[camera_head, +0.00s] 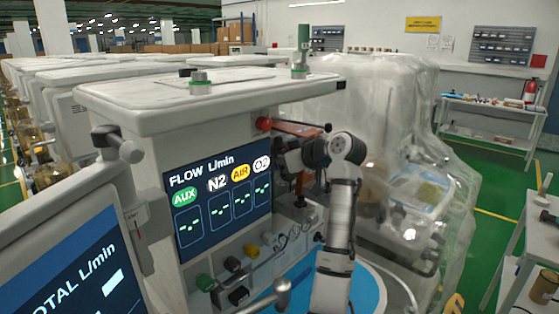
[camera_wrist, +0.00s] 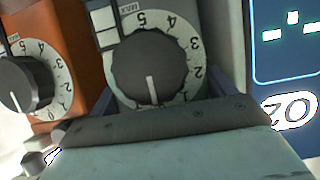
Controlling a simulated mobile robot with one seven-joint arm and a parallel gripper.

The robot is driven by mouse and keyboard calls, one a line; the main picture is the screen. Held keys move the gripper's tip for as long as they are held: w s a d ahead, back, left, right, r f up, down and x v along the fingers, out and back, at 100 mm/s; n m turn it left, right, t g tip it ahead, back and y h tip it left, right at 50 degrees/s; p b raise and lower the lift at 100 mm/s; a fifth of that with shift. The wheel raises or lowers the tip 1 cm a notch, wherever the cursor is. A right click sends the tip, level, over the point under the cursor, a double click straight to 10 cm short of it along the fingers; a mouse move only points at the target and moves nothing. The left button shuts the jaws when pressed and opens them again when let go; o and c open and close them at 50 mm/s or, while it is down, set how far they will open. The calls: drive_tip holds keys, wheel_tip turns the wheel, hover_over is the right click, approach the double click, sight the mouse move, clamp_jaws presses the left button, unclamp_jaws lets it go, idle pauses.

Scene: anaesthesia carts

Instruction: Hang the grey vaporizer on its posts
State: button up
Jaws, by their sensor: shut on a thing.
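The grey vaporizer (camera_wrist: 195,55) fills the middle of the wrist view, its dark round knob and numbered white dial facing my camera. The view is turned upside down. My gripper (camera_wrist: 165,105) is shut on it, with a finger on each side of the dial. An orange vaporizer (camera_wrist: 75,35) with its own dial is close beside it on the left of the wrist view. My arm hides most of the grey one there. The posts cannot be made out, nor whether the vaporizer touches them.
The cart's flow screen (camera_head: 222,200) is close to my gripper, and also shows at the right of the wrist view (camera_wrist: 285,45). Knobs and hoses (camera_head: 255,250) lie below. A plastic-covered machine (camera_head: 385,110) stands behind my arm.

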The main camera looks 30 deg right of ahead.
drive_tip(key=o, duration=1.7)
drive_tip(key=shift+o, duration=0.6)
drive_tip(key=shift+f, duration=0.2)
drive_tip(key=b+v, duration=0.4)
drive_tip(key=v, duration=1)
drive_tip(key=shift+b, duration=0.4)
drive_tip(key=shift+d, duration=0.15)
